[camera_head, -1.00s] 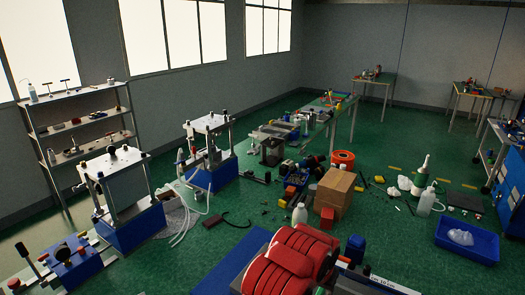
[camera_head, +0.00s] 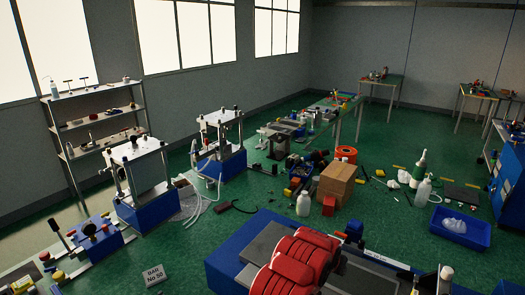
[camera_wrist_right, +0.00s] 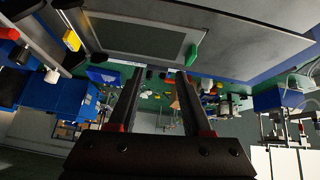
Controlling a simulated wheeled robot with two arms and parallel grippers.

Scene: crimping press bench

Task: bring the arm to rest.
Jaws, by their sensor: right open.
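My right gripper (camera_wrist_right: 158,78) shows in the right wrist view. Its two dark fingers are apart, with nothing between them. Beyond the fingers lie green floor and distant clutter, and no object touches the fingertips. Neither gripper can be made out in the head view, and my left gripper is in no view.
In the head view a blue-edged bench (camera_head: 222,262) is in front, with a red ribbed object (camera_head: 297,262) over it. Presses (camera_head: 140,185) and a shelf (camera_head: 97,122) stand at left. A cardboard box (camera_head: 337,181) and a blue tray (camera_head: 461,230) sit beyond.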

